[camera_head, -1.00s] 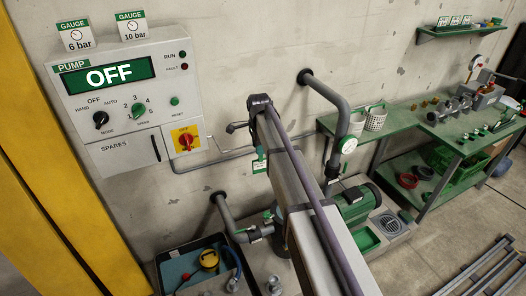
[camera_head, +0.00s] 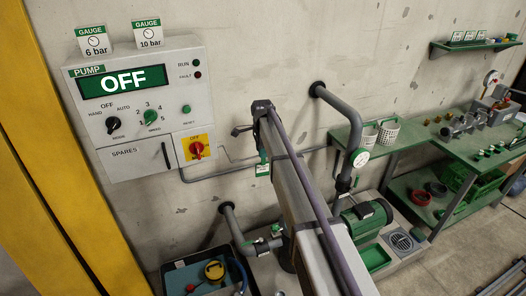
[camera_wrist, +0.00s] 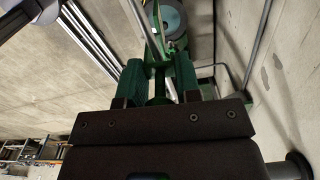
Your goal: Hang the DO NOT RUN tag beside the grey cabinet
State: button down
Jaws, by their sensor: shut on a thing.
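The grey cabinet (camera_head: 140,95) is on the wall at the left in the head view, with a green OFF display and a red and yellow switch (camera_head: 196,149) at its lower right. A small green and white tag (camera_head: 263,170) hangs below the end of my arm, right of the cabinet and apart from it. Its lettering is too small to read. My gripper (camera_wrist: 158,82) shows in the wrist view with two green fingers shut on the tag. The grip itself is mostly hidden behind my arm in the head view.
A thin bent wire (camera_head: 224,153) shows on the wall right of the switch. A grey conduit (camera_head: 225,172) runs along the wall below it. A thick grey pipe (camera_head: 345,115) and green pump (camera_head: 365,218) stand right of my arm. A blue-lined tray (camera_head: 205,275) lies below.

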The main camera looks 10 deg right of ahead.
jog(key=c, duration=0.7)
grip_release()
jog(key=shift+c, duration=0.2)
jog(key=shift+r, duration=0.15)
notch_tip(320, 180, up, 11)
jog(key=p, duration=1.1)
jog(key=shift+f+n, duration=0.2)
jog(key=shift+n, duration=0.3)
jog(key=s+f+n+b, duration=0.2)
jog(key=s+n, duration=0.3)
jog(key=s, duration=0.7)
jog(key=s+f+n+b, duration=0.3)
jog(key=s+n, duration=0.2)
jog(key=s, duration=0.7)
jog(key=s+f+n+b, duration=0.2)
jog(key=s+n, duration=0.4)
jog(key=s, duration=0.6)
jog(key=shift+s+f+b, duration=0.25)
jog(key=shift+f+b, duration=0.1)
jog(key=shift+b, duration=0.05)
